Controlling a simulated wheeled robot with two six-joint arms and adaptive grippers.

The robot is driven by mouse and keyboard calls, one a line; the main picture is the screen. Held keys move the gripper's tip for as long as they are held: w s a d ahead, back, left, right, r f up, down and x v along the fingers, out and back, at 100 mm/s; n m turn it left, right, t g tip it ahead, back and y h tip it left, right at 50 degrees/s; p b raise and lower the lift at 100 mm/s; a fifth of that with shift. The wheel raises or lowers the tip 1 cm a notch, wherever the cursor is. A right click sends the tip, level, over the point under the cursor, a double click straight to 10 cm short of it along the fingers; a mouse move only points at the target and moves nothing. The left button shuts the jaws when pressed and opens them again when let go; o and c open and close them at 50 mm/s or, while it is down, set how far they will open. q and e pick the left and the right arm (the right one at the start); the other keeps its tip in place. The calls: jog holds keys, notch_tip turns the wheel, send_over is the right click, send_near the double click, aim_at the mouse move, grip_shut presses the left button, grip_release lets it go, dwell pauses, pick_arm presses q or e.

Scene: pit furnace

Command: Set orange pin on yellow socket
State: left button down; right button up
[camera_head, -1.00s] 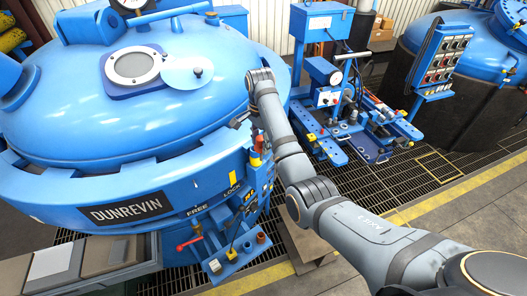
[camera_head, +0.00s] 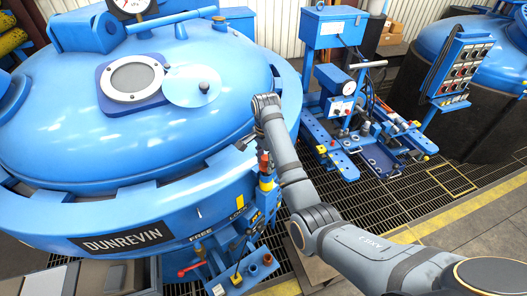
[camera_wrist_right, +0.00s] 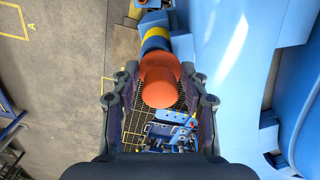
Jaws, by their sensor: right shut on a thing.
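The orange pin (camera_head: 264,160) is upright beside the vessel's rim, directly above a yellow-banded blue socket (camera_head: 267,184). In the right wrist view the orange pin (camera_wrist_right: 160,82) stands between the two fingers of my right gripper (camera_wrist_right: 162,76), which is shut on it. The yellow band of the socket (camera_wrist_right: 155,33) shows just beyond the pin there. I cannot tell whether the pin touches the socket or how far it sits in it. In the head view my right gripper is mostly hidden by its own arm. My left gripper is not in view.
A red-handled lever (camera_head: 190,268) and a blue bracket (camera_head: 240,275) with brown cylinders sit below the socket. A blue pump stand (camera_head: 345,120) is at the back. Grating floor lies to the right.

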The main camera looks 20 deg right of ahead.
aim_at(266, 168)
jog(key=shift+f, duration=0.35)
jog(key=shift+s+d+f, duration=0.1)
jog(key=shift+s, duration=0.1)
jog(key=shift+f, duration=0.15)
jog(key=shift+s, duration=0.1)
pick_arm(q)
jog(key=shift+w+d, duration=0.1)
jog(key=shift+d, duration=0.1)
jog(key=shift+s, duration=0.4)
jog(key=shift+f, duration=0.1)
pick_arm(e)
jog(key=shift+f, duration=0.55)
jog(key=o, duration=1)
jog(key=shift+o, duration=0.2)
